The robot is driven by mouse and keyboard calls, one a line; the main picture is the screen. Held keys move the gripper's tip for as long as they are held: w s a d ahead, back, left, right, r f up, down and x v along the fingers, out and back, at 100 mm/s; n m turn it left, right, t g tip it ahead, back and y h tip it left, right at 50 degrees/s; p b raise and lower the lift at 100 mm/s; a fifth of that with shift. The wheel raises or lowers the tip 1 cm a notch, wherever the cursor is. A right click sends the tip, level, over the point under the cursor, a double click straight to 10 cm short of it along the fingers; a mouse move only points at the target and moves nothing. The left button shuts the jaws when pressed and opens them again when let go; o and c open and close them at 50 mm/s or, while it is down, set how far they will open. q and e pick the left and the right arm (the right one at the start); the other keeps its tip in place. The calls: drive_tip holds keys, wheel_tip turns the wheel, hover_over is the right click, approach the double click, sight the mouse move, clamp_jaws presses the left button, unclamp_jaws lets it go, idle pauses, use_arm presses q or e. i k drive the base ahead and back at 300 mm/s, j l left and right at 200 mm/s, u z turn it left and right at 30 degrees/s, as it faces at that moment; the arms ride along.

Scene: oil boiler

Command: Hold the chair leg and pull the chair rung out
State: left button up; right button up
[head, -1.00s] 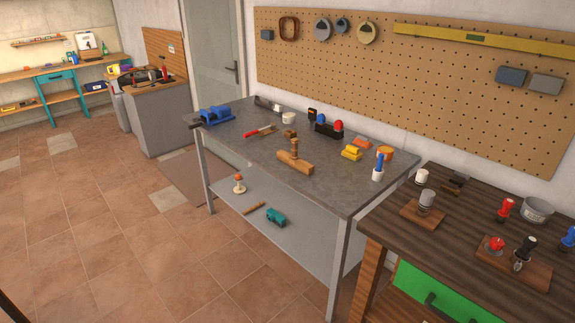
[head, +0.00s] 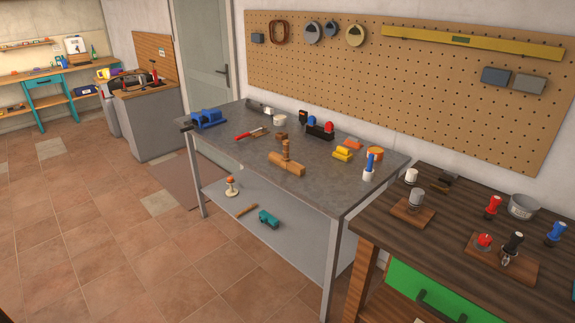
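A wooden piece (head: 287,160) lies on the grey metal workbench (head: 225,150), near the middle of its top. It has a thick brown block lying flat and a turned post standing up from it. It looks like the chair leg with the rung in it, but it is too small to be sure. The rung seems to be joined to the block. Neither of my grippers shows in the head view.
The bench also bears a blue vise (head: 208,118), a red-handled tool (head: 250,133), a yellow tool (head: 342,153) and a blue-handled tool (head: 369,168). A dark wooden bench (head: 450,218) with several tools stands at the right. Tiled floor (head: 110,240) is clear at the left.

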sight(286, 143)
drive_tip(key=z, duration=0.2)
drive_tip(key=i+j+z, duration=0.85)
